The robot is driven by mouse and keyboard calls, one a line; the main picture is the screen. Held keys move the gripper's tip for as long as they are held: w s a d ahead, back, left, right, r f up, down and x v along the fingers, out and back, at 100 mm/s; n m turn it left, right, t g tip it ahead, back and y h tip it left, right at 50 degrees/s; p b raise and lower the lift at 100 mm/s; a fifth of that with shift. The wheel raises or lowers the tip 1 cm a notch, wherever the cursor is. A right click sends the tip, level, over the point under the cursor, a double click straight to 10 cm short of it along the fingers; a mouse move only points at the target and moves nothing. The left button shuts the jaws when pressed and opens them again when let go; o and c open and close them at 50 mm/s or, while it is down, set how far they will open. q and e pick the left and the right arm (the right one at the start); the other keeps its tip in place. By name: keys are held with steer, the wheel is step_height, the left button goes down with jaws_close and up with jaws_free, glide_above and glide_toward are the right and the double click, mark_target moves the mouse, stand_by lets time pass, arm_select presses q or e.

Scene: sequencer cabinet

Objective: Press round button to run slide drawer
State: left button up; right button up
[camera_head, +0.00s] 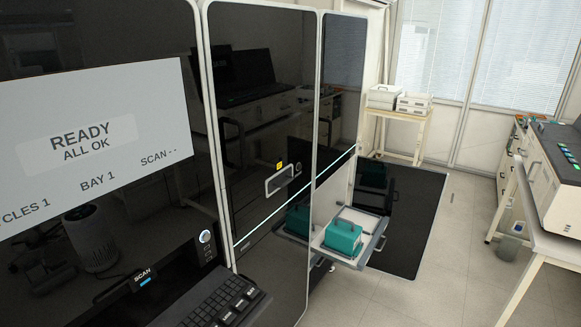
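The round button (205,237) is a silver knob-like disc on the dark cabinet front, right of the screen and above the keyboard. The slide drawer (367,247) sticks out from the cabinet's far side, low down. A teal box with a handle (343,238) sits on it, beside a white area. The screen (90,140) reads "READY", "ALL OK", "BAY 1", "SCAN --" and a partly cut-off "CYCLES 1". Neither of my grippers is in view.
A keyboard (212,303) and a scan unit with a blue light (143,281) lie below the button. The glossy cabinet door (265,130) has a handle (280,179) and mirrors the room. A bench with equipment (560,170) stands at right. The floor (455,265) between is clear.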

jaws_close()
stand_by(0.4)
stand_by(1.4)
